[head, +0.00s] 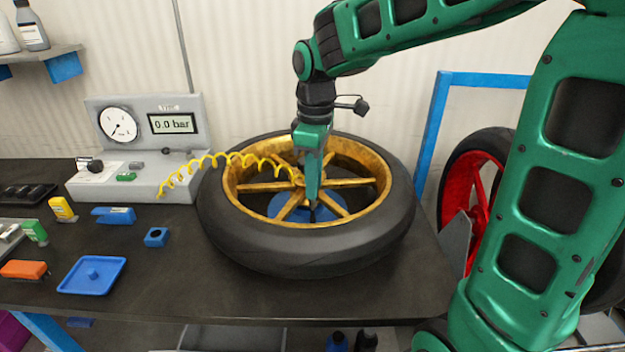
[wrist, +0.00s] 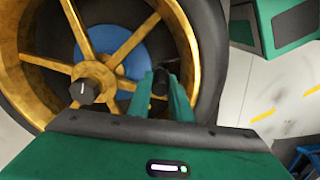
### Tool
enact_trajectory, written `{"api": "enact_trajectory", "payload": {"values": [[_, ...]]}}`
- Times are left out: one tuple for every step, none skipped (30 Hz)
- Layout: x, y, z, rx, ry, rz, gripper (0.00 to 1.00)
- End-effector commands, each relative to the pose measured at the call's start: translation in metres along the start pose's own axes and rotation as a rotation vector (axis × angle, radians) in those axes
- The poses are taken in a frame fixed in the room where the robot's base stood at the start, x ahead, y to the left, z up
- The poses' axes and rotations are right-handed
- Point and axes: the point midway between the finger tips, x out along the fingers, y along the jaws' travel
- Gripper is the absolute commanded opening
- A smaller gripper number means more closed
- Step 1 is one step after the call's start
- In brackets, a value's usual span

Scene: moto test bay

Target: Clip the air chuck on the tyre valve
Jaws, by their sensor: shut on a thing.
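My gripper (head: 313,196) reaches down inside the gold rim of the wheel (head: 235,225), which lies flat on the bench. In the wrist view its green fingers (wrist: 161,96) are shut on a small black piece, seemingly the air chuck (wrist: 160,78). The yellow coiled hose (head: 215,160) runs from the gauge unit to the wheel's middle, beside my fingers. I cannot make out the tyre valve, and cannot tell whether the chuck touches it. The gauge unit's display (head: 172,123) reads 0.0 bar.
A blue tray (head: 92,275), a blue block (head: 156,237) and several small tools lie on the dark bench (head: 200,290) left of the wheel. A blue frame (head: 437,120) and a red-rimmed wheel (head: 474,185) stand at right. The bench in front of the tyre is clear.

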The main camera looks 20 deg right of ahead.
Motion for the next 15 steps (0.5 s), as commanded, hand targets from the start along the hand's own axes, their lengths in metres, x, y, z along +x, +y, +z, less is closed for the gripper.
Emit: {"api": "enact_trajectory", "payload": {"values": [[0.0007, 0.0000, 0.0000, 0.000, 0.000, 0.000, 0.00], [0.0011, 0.0000, 0.0000, 0.000, 0.000, 0.000, 0.00], [0.0016, 0.0000, 0.0001, 0.000, 0.000, 0.000, 0.00], [0.0020, 0.0000, 0.0001, 0.000, 0.000, 0.000, 0.00], [0.0024, 0.0000, 0.0001, 0.000, 0.000, 0.000, 0.00], [0.0029, 0.0000, 0.0001, 0.000, 0.000, 0.000, 0.00], [0.0033, 0.0000, 0.0001, 0.000, 0.000, 0.000, 0.00], [0.0037, 0.0000, 0.0001, 0.000, 0.000, 0.000, 0.00], [0.0042, 0.0000, 0.0001, 0.000, 0.000, 0.000, 0.00], [0.0046, 0.0001, 0.0001, 0.000, 0.000, 0.000, 0.00], [0.0050, 0.0001, 0.0001, 0.000, 0.000, 0.000, 0.00], [0.0055, 0.0001, 0.0001, 0.000, 0.000, 0.000, 0.00], [0.0059, 0.0001, 0.0001, 0.000, 0.000, 0.000, 0.00], [0.0063, 0.0001, 0.0001, 0.000, 0.000, 0.000, 0.00], [0.0067, 0.0001, 0.0002, 0.000, 0.000, 0.000, 0.00]]}}
